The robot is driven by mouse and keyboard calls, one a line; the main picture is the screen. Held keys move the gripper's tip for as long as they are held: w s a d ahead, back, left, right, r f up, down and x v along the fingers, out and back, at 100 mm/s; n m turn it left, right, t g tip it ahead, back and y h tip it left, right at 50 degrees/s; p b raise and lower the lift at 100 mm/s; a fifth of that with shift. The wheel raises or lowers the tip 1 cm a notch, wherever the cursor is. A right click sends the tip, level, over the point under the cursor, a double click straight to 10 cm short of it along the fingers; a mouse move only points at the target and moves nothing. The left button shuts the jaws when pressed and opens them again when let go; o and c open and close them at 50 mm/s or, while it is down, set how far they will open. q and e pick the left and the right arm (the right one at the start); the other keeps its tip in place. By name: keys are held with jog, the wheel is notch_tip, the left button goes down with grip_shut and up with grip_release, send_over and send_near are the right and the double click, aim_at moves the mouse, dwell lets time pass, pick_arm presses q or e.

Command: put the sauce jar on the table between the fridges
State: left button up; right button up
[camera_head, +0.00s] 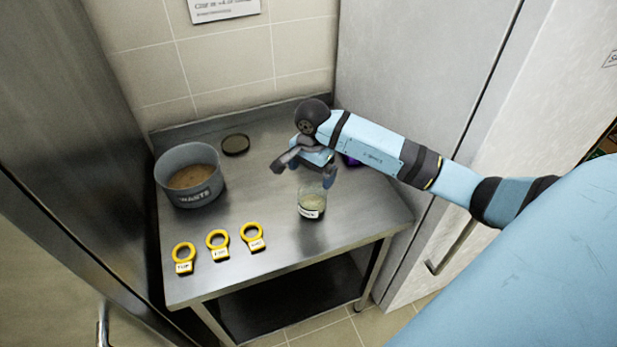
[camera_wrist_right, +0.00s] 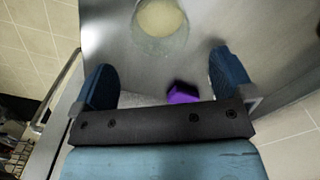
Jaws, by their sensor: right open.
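The sauce jar (camera_head: 312,203) is a small glass jar with pale contents and a dark-lettered label. It stands upright on the steel table (camera_head: 335,243) between the two fridges, near the table's front right. My right gripper (camera_head: 304,174) is open and empty just above and behind the jar. In the right wrist view the jar (camera_wrist_right: 161,22) is beyond the open fingers (camera_wrist_right: 165,85), apart from them. My left gripper is not in view.
A grey pot labelled WASTE (camera_head: 190,190) stands at the table's left. A dark round lid (camera_head: 236,144) lies behind it. Several yellow ring tags (camera_head: 217,241) lie along the front left. A purple object (camera_wrist_right: 182,92) sits near my right gripper. Fridges (camera_head: 420,75) flank the table.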

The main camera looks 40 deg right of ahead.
jog(key=s+a+r+m+t+y, duration=0.1)
jog(key=s+a+m+t+y, duration=0.45)
jog(key=a+m+y, duration=0.45)
jog(key=s+a+r+m+t+y, duration=0.1)
jog(key=s+a+m+t+y, duration=0.4)
jog(key=a+m, duration=0.8)
jog(key=s+d+f+m+h, duration=0.2)
jog(key=s+f+m+h, duration=0.1)
jog(key=m, duration=0.7)
jog(key=s+d+f+m+h, duration=0.2)
jog(key=s+f+m+h, duration=0.2)
jog(key=f+m, duration=0.4)
jog(key=s+d+f+m+h, duration=0.2)
jog(key=f+m+h, duration=0.3)
jog(key=m, duration=0.8)
jog(key=shift+s+d+f, duration=0.35)
jog(key=shift+s+d, duration=0.05)
jog(key=shift+s, duration=0.4)
jog(key=shift+d+t, duration=0.1)
jog(key=shift+t, duration=0.15)
